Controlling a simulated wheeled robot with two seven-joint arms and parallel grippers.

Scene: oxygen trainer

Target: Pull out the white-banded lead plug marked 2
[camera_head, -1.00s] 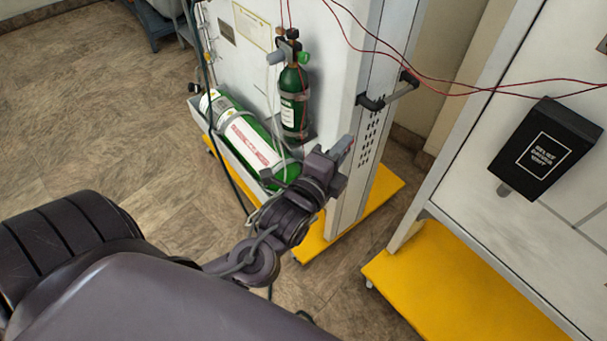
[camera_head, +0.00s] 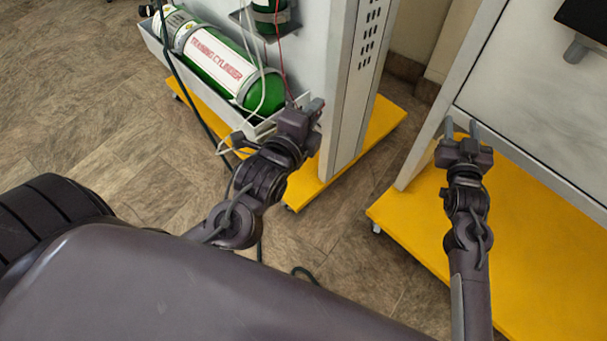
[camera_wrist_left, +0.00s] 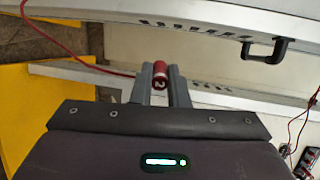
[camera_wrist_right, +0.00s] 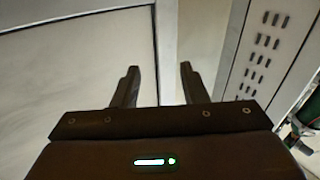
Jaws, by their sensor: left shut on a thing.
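My left gripper (camera_head: 311,108) is beside the white panel edge in the head view. In the left wrist view its fingers (camera_wrist_left: 160,78) are shut on a small red lead plug (camera_wrist_left: 160,72), which has a pale band and a dark mark that looks like a 2. A red lead (camera_wrist_left: 82,62) runs away from it to the left. No socket shows at the plug's end, so I cannot tell whether it touches anything. My right gripper (camera_head: 461,130) is open and empty before the right-hand panel; its spread fingers show in the right wrist view (camera_wrist_right: 158,82).
A white cabinet (camera_head: 345,90) on a yellow base (camera_head: 385,125) carries a green training cylinder (camera_head: 222,62). A second panel (camera_head: 530,100) stands on a yellow base (camera_head: 510,250) at the right. A black handle (camera_wrist_left: 265,50) projects from a panel. Floor (camera_head: 110,120) is open at left.

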